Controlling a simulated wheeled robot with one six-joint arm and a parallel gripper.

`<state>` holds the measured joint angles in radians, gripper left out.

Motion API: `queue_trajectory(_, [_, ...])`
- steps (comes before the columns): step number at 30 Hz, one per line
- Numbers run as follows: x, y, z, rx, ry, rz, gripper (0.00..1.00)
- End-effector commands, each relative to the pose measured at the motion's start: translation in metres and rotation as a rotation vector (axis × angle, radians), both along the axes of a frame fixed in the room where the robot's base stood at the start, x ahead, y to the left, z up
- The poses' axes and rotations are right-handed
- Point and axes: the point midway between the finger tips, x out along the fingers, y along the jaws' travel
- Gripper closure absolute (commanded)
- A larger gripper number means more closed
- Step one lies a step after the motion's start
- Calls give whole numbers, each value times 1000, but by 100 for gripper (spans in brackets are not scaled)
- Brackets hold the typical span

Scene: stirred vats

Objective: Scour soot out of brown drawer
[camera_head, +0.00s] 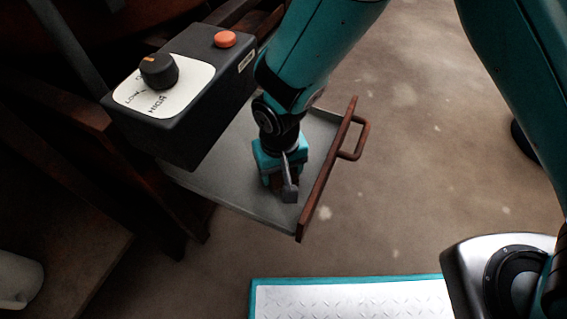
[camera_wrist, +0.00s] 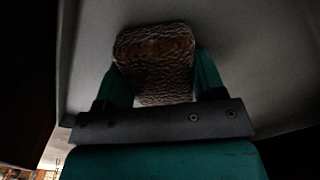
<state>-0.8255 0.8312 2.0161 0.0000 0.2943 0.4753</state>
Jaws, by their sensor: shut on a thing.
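The brown drawer (camera_head: 325,175) is pulled open, with a brown front, a bar handle (camera_head: 356,142) and a grey inside floor. My gripper (camera_head: 281,182) is down inside it, near the front panel. In the wrist view my gripper (camera_wrist: 160,82) is shut on a brown, rough-textured scouring block (camera_wrist: 153,50), held between the two teal fingers. The block is close over the grey drawer floor; I cannot tell whether it touches. I cannot make out any clear soot patch. My gripper and arm hide part of the drawer floor.
A dark control box (camera_head: 190,95) with a black knob (camera_head: 158,70) and an orange button (camera_head: 225,39) overhangs the drawer's back left. Dark wooden framework (camera_head: 110,150) stands at the left. A white cylinder (camera_head: 18,279) is at the lower left. Open floor (camera_head: 430,130) lies right of the drawer.

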Motion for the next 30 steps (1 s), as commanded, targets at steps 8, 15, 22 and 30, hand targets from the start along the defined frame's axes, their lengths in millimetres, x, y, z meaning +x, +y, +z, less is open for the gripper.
queue_trajectory(8, [-1, 1, 24, 3, -1, -9, 59])
queue_trajectory(15, [0, -4, 46, 0, 1, -17, 59])
queue_trajectory(22, [0, -4, 66, 0, 1, -19, 59])
queue_trajectory(30, [1, -5, 83, 0, 1, -20, 59])
